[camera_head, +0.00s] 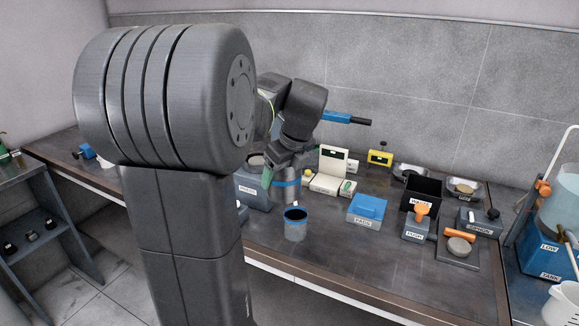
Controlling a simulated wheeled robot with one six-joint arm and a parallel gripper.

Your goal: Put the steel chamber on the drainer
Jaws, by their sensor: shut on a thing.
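My gripper (283,170) is above the bench, left of the middle of the view, partly hidden by my own arm. It is shut on a grey metal cylinder with a blue band (287,186), which looks like the steel chamber. The cylinder hangs roughly upright. A grey cup with a blue rim and dark inside (295,230) stands in front of and below it. I cannot make out for sure which thing is the drainer; a grey-blue box with a small label (255,196) is just left of the gripper, partly hidden.
Behind are a white instrument (333,160) and a yellow meter (380,158). To the right are a blue-lidded box (367,208), a black open bin (422,193), orange-handled items and metal pans. A blue tank unit (543,255) is far right. The bench front right of the cup is clear.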

